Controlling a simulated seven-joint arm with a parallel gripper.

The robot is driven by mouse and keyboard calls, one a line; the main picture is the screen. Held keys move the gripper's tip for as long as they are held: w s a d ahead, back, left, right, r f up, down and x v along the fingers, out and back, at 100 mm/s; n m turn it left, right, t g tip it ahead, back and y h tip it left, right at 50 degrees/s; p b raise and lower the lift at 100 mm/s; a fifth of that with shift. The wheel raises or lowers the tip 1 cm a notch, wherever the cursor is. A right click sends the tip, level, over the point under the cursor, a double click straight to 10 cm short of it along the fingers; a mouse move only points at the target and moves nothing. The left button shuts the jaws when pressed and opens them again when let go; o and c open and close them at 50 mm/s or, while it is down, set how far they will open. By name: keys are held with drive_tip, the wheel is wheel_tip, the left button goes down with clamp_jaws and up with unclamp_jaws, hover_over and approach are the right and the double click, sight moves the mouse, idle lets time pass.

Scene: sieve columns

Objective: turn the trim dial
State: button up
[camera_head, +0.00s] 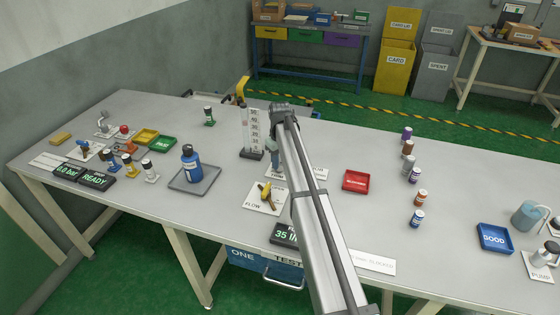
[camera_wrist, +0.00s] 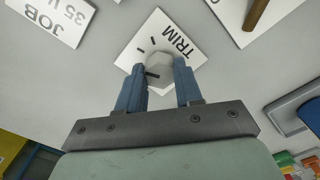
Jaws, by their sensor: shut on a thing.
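The trim dial (camera_wrist: 160,66) is a small pale grey, many-sided knob on a white plate marked TRIM (camera_wrist: 150,30) in the wrist view. A dark pointer mark shows at its near left side, and short tick lines are printed on the plate. My gripper (camera_wrist: 160,78) has its two blue fingers on either side of the dial, shut on it. In the head view, my gripper (camera_head: 272,158) reaches down beside the clear flow column (camera_head: 252,132); the dial is hidden there behind my arm.
The FLOW plate with a yellow handle (camera_head: 266,192) is close by. A red tray (camera_head: 356,181) lies right of my arm. A blue bottle (camera_head: 190,163) stands on a grey tray to the left.

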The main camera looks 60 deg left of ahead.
sight(280, 163)
idle(0.4)
drive_tip(key=o, duration=1)
drive_tip(key=shift+o, duration=0.2)
wheel_tip(280, 163, up, 14)
drive_tip(key=shift+f, duration=0.1)
